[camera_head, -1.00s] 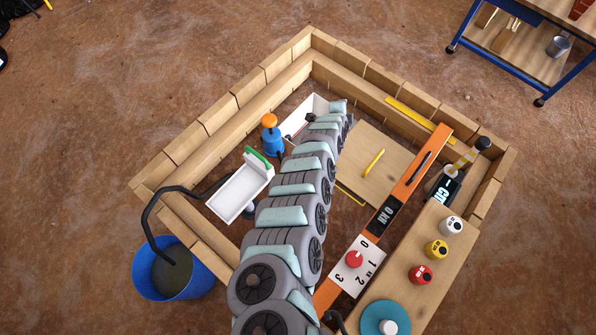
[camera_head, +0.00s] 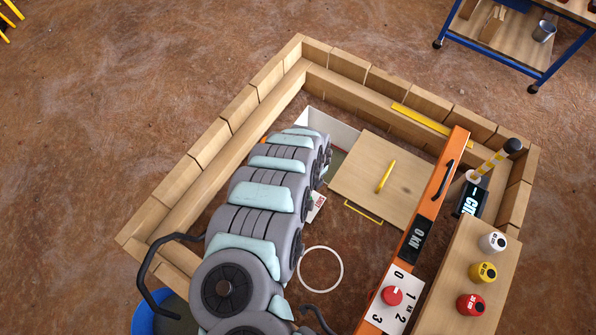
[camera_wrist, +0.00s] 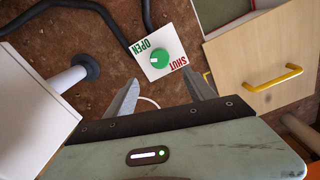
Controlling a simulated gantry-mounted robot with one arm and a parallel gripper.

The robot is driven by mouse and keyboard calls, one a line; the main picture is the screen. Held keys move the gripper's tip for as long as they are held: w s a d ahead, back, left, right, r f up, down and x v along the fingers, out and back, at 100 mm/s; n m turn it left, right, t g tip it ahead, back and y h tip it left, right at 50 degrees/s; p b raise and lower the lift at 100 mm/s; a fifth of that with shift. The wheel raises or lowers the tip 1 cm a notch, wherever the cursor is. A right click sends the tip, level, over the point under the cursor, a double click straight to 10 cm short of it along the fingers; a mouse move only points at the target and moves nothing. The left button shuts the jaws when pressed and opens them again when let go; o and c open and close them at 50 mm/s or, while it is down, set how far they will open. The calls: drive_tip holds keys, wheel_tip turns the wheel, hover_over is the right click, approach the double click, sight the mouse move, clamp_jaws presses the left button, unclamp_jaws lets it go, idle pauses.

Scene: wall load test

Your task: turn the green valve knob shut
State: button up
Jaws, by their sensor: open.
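The green valve knob (camera_wrist: 159,59) sits on a white plate (camera_wrist: 148,69) marked OPEN on the left and SHUT on the right in the wrist view. A small white mark shows on the knob's left part. My gripper (camera_wrist: 162,96) is open, with one finger on each side below the knob in the picture. The fingers look apart from the knob; nothing is between them. In the head view only an edge of the white plate (camera_head: 316,206) shows beside my arm; the knob and my gripper are hidden there.
A dark hose (camera_wrist: 75,8) runs behind the plate. A white box (camera_wrist: 38,112) and pipe (camera_wrist: 66,80) stand left. A wooden panel with a yellow handle (camera_wrist: 278,77) is right.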

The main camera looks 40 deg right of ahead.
drive_tip(key=f+b, duration=0.2)
drive_tip(key=f, duration=0.4)
drive_tip(key=f+b, duration=0.3)
drive_tip(key=f, duration=0.2)
drive_tip(key=shift+w+f, duration=0.2)
drive_tip(key=shift+f, duration=0.2)
drive_tip(key=c, duration=1.4)
drive_tip(key=shift+o, duration=0.2)
